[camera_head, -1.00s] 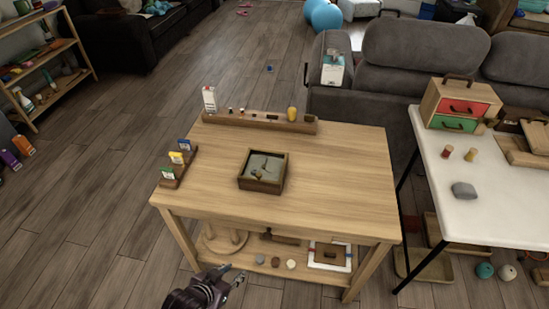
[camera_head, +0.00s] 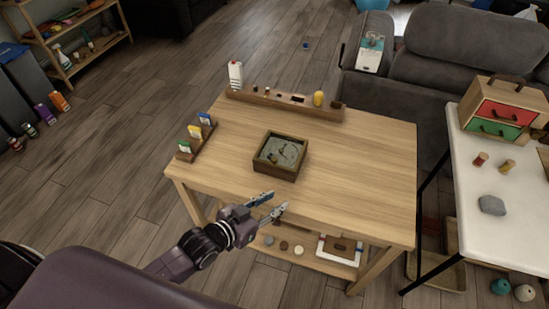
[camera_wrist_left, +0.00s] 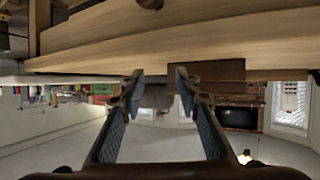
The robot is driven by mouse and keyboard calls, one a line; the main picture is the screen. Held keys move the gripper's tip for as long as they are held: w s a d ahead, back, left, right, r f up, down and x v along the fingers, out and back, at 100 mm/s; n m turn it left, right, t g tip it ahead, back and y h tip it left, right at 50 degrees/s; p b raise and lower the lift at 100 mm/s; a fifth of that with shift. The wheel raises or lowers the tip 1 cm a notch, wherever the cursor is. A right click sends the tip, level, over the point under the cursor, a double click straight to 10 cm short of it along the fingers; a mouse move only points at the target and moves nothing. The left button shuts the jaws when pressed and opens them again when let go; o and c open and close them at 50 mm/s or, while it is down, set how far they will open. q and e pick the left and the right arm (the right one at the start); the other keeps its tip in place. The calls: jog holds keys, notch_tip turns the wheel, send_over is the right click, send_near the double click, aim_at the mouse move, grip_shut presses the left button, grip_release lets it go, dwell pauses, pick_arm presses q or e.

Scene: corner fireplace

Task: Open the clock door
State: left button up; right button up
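The clock is a square dark-wood box (camera_head: 281,156) lying face up near the middle of the wooden table (camera_head: 350,165). Its pale face with dark hands shows inside the frame; I cannot make out a separate door edge. My left gripper (camera_head: 268,203) is open and empty at the table's front edge, in front of the clock and apart from it. In the left wrist view, the two blue-padded fingers (camera_wrist_left: 160,82) are spread with nothing between them. A brown block (camera_wrist_left: 218,72), likely the clock's side, shows there beyond the right finger, in an upside-down view. My right gripper is out of view.
A long wooden rack (camera_head: 285,104) with small items lies along the back of the table. A small card rack (camera_head: 197,138) stands at its left. A white table (camera_head: 510,220) stands to the right. The tabletop around the clock is clear.

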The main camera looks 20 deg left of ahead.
aim_at(272, 161)
pick_arm(q)
jog(key=w+a+r+t, duration=0.1)
jog(key=a, duration=0.1)
jog(key=w+a+r+t+h, duration=0.1)
jog(key=w+a+t, duration=0.1)
jog(key=w+a+r+t+h, duration=0.1)
jog(key=w+a+r, duration=0.1)
jog(key=shift+a+r, duration=0.1)
jog(key=shift+a, duration=0.2)
jog(key=b+x, duration=0.3)
jog(key=x, duration=0.3)
jog(key=shift+w+d+r, duration=0.1)
jog(key=shift+w, duration=0.15)
jog(key=shift+w+d, duration=0.2)
jog(key=shift+w, duration=0.25)
jog(key=shift+r, duration=0.1)
grip_shut()
